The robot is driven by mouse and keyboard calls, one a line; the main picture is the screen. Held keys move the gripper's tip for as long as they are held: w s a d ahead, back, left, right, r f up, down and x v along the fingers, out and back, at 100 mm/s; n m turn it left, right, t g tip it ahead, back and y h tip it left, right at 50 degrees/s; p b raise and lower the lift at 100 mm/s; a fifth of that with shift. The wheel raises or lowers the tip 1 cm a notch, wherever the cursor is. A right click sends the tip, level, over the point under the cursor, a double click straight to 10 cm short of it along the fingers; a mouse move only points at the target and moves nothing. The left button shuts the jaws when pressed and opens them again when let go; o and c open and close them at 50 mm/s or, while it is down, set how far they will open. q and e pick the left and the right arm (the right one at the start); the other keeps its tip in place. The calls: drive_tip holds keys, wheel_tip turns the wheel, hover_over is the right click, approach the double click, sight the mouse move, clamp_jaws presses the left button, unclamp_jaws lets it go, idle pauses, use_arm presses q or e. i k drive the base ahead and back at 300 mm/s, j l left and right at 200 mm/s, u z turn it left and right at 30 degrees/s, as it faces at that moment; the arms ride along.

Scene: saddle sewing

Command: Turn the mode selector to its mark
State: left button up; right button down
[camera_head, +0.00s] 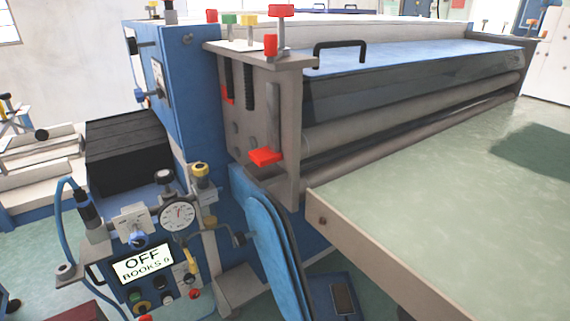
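A control panel (150,275) stands low at the left on the front of the blue machine. Its display (143,264) reads OFF and BOOKS 0. Small knobs and buttons sit below the display, one of them green (140,307) and one red (194,294). A dark rotary switch (159,82) is on the blue cabinet's side, above. I cannot tell which of these is the mode selector, and no mark is legible. Neither of my grippers is in view.
A round dial gauge (178,216) and a yellow-topped knob (201,170) stand just above the panel. A blue curved guard (265,230) is right of it. A green-topped table (450,190) fills the right. A blue hose (60,215) loops at the left.

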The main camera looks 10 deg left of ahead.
sight(189, 278)
drive_tip(key=u, duration=1.35)
